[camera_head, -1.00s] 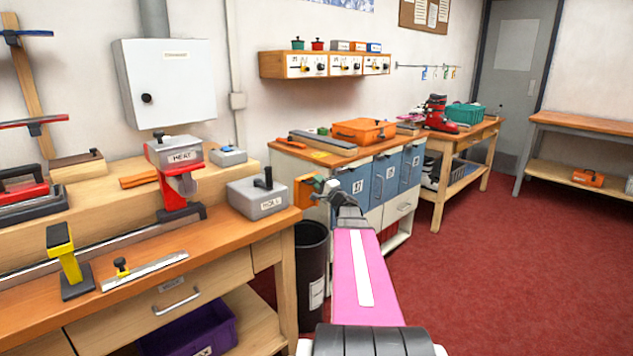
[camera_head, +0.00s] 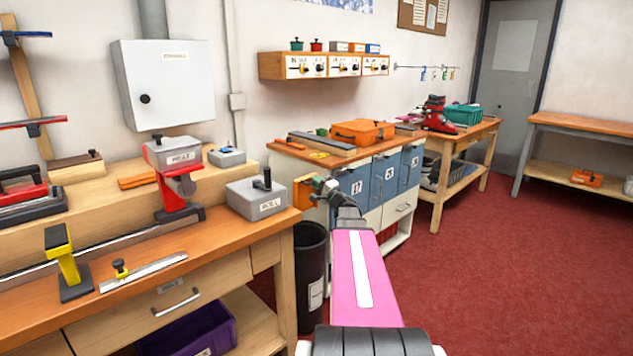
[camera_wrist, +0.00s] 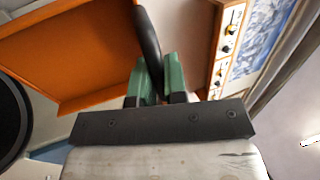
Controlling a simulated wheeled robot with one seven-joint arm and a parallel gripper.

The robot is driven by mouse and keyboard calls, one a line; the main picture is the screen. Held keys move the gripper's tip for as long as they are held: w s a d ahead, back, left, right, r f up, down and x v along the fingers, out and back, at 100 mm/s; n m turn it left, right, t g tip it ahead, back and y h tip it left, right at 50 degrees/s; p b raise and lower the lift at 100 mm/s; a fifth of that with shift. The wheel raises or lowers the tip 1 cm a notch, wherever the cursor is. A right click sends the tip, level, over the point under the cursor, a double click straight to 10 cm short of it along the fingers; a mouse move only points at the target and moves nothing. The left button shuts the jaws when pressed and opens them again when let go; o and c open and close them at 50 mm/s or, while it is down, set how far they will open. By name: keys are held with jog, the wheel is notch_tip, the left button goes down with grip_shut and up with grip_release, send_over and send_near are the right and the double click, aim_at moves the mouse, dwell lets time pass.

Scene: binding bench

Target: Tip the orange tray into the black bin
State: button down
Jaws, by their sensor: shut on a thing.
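The orange tray (camera_head: 302,192) shows small and edge-on in the head view, at the far end of my arm. In the wrist view the tray (camera_wrist: 75,75) fills the upper left, seen at a steep slant; no loose contents show in its visible part. My gripper (camera_head: 322,187) is shut on the tray's black handle (camera_wrist: 148,45), with the green fingertips (camera_wrist: 160,85) on either side of it. The black bin (camera_head: 311,265) stands on the floor below the tray, between the bench and the cabinet. Its dark round rim (camera_wrist: 12,115) shows at the wrist view's left edge.
The wooden bench (camera_head: 225,255) with a grey lidded box (camera_head: 255,200) is left of the bin. The blue-doored cabinet (camera_head: 385,185) stands right behind my gripper, with another orange case (camera_head: 358,132) on top. Red floor is open at the right.

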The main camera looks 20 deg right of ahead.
jog(key=shift+r, duration=0.9)
jog(key=shift+f, duration=0.95)
jog(key=shift+r, duration=0.1)
